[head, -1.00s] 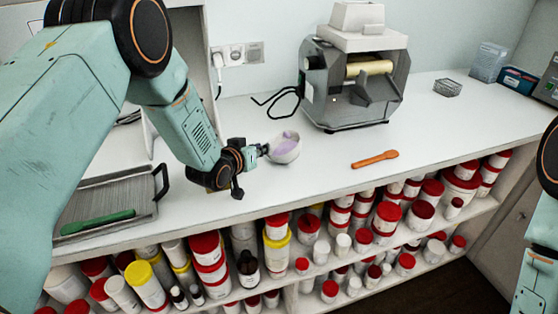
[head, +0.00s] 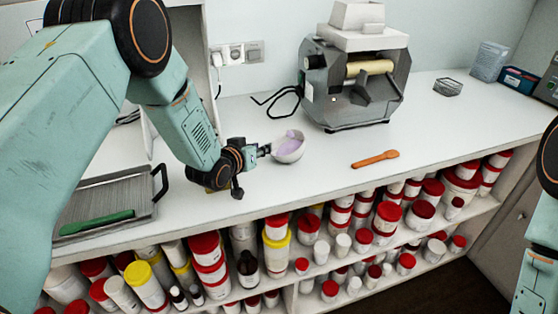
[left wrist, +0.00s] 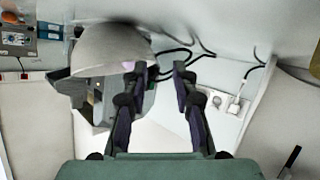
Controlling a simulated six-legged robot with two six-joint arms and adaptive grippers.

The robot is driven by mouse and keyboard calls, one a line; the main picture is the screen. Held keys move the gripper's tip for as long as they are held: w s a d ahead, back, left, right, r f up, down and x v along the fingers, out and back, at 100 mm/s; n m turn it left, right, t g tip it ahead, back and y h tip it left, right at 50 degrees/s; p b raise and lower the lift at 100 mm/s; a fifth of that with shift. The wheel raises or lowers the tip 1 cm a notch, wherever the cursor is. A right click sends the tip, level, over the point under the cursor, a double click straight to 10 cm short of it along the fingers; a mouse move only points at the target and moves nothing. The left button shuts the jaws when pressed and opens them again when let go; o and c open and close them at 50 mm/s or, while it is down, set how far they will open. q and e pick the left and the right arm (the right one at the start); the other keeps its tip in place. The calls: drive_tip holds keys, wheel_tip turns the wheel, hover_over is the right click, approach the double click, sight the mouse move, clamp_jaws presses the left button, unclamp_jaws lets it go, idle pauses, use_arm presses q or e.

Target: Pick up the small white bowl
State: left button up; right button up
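The small white bowl (head: 289,151), with something pale lavender inside, is on the white counter in the middle of the head view. My left gripper (head: 265,150) is just left of it, at its near side. In the left wrist view the bowl (left wrist: 110,48) shows at upper left, with one finger overlapping its right edge. The fingers of the left gripper (left wrist: 161,70) stand apart with an empty gap between them, and the bowl is outside that gap. Whether the finger touches the bowl is not clear. My right gripper is out of view.
A grey roller mill (head: 354,85) stands behind the bowl, with a black cable beside it. An orange spatula (head: 375,159) lies to the right. A ribbed tray (head: 105,205) with a green tool is at left. Jars (head: 388,217) fill the shelves below.

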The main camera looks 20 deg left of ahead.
use_arm(q)
drive_tip(key=shift+s, duration=0.25)
